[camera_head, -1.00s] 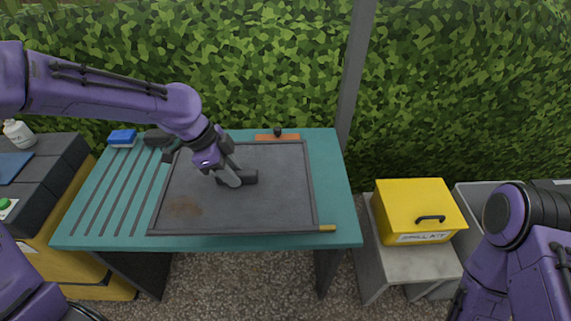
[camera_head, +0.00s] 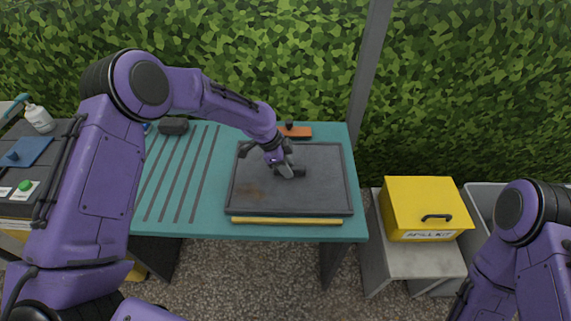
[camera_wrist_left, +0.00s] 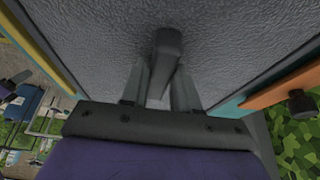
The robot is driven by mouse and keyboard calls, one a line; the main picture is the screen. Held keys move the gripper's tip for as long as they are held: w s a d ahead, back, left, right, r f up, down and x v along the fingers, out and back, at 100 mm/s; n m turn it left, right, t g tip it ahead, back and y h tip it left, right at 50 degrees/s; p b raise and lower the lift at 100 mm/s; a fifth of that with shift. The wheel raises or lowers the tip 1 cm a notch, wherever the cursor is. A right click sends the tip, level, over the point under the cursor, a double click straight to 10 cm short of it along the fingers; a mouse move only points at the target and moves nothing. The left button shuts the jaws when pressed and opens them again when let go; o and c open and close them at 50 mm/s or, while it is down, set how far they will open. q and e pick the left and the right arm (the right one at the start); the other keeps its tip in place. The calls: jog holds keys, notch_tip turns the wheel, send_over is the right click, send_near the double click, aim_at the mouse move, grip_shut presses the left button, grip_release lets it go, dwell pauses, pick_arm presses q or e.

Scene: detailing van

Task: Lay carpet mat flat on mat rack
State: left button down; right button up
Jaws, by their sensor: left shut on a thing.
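The carpet mat (camera_head: 320,190) is a dark grey rectangle with a raised dark edge and a brown stain at its left. It looks level over the right part of a teal top (camera_head: 180,226). Dark strips (camera_head: 185,175) run along that top left of the mat; I cannot tell whether this top is the mat rack. My left gripper (camera_head: 291,172) is shut on a dark grip piece at the mat's middle, which also shows in the left wrist view (camera_wrist_left: 167,50). Whether the mat touches the top is unclear. My right gripper is out of view.
A yellow bar (camera_head: 286,221) runs along the mat's front side, and an orange block (camera_head: 296,131) with a dark knob lies behind it. A yellow spill kit box (camera_head: 422,205) stands on a stand to the right. A dark item (camera_head: 173,127) lies at the back left.

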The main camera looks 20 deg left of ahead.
pick_arm(q)
jog(key=c, duration=0.8)
grip_release()
jog(key=shift+f, duration=0.15)
jog(key=shift+c, duration=0.2)
jog(key=b+v, duration=0.1)
jog(key=v, duration=1.1)
jog(key=shift+s, duration=0.1)
